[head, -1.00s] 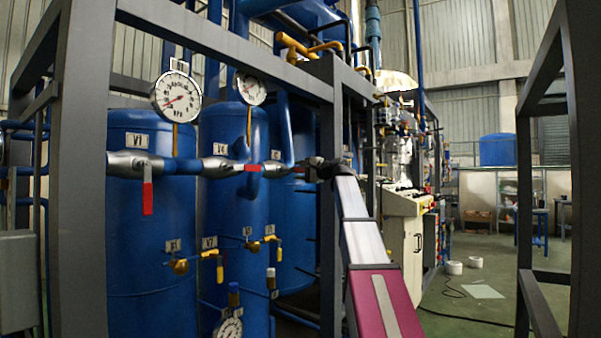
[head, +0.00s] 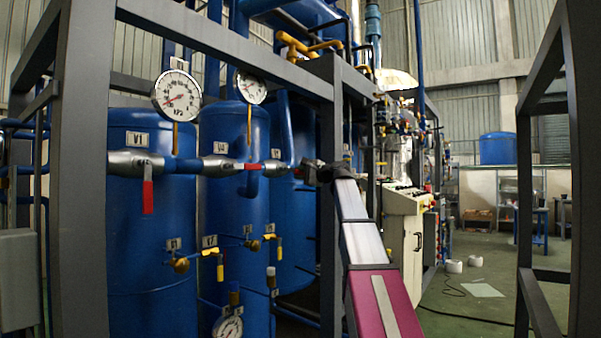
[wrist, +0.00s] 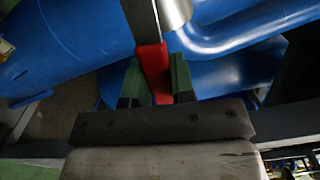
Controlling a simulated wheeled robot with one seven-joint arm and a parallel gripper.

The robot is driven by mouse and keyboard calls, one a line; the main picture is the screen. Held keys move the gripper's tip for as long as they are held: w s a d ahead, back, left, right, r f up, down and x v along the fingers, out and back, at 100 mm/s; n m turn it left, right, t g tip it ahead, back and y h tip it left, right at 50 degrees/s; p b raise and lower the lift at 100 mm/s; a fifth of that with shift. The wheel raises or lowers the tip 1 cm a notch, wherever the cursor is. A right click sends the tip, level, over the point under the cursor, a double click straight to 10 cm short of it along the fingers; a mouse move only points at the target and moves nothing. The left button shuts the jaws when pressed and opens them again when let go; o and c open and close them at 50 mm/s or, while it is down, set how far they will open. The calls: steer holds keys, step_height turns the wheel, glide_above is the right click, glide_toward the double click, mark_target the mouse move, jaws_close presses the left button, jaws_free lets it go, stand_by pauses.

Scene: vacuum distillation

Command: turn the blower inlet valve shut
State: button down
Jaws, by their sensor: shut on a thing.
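A red-gripped valve lever (wrist: 153,68) stands between the two green fingertips of my gripper (wrist: 154,82) in the wrist view. The fingers are closed on the red grip. The lever's bare metal part runs up from the grip, beside a silver valve body (wrist: 175,14). In the head view my gripper (head: 314,173) is small and dark, at the right end of the row of valves by the frame post. A bit of red (head: 298,171) shows just left of it. The rest of that lever is hard to make out there.
A valve lever (head: 148,195) hangs down by the V1 tank (head: 150,240); another red lever (head: 250,167) lies level by the V4 tank. Pressure gauges (head: 177,96) stand above. Dark frame posts (head: 80,180) and a beam enclose the tanks. Open floor (head: 480,290) lies at right.

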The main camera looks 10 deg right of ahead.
steer(key=s+a+f+m, duration=0.5)
steer(key=f+m, duration=0.1)
steer(key=m, duration=0.9)
steer(key=shift+s+a+f, duration=0.2)
steer(key=shift+s+a, duration=0.1)
steer(key=shift+m, duration=0.3)
steer(key=c, duration=1)
jaws_free()
steer(key=shift+o, duration=0.2)
steer(key=v, duration=1)
steer(key=shift+s+d, duration=0.2)
steer(key=shift+s, duration=0.1)
steer(key=shift+r, duration=0.1)
